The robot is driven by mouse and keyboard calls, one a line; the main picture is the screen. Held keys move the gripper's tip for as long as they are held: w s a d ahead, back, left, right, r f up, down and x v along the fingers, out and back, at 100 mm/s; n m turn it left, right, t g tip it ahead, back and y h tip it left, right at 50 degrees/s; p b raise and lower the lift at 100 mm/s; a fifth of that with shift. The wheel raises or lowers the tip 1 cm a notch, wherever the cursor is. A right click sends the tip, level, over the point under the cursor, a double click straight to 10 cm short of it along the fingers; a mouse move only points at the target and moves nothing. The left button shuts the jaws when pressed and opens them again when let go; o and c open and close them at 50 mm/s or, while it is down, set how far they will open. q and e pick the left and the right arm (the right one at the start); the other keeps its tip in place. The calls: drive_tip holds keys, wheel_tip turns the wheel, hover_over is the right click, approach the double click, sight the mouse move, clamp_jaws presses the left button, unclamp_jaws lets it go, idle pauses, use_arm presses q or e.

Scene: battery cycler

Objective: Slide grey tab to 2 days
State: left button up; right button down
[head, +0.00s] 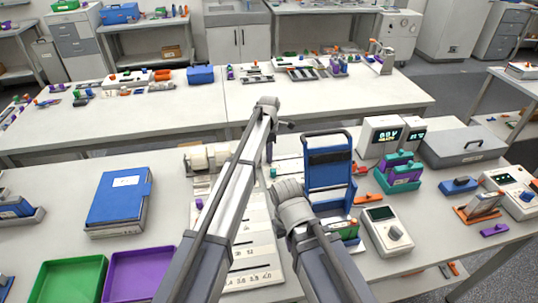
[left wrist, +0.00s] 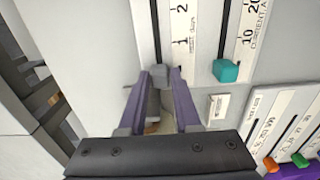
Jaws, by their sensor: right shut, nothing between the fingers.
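In the left wrist view the grey tab (left wrist: 156,75) sits at the lower end of a dark slot in a white panel (left wrist: 208,48). The slot's scale shows 1 and 2, both above the tab in that picture. My left gripper (left wrist: 160,72) is open, with a purple finger on each side of the tab and small gaps visible. In the head view my left arm hides the gripper and much of the long slider panel (head: 257,243). My right gripper (head: 290,190) is shut and empty at the panel's right; its fingertips are hard to make out.
A teal tab (left wrist: 227,70) sits in the neighbouring slot. A blue folder (head: 119,196), a green tray (head: 72,280) and a purple tray (head: 140,272) lie left of the arms. A blue-backed stand (head: 329,165) and a white meter (head: 387,232) stand to the right.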

use_arm(q)
clamp_jaws()
idle(1.0)
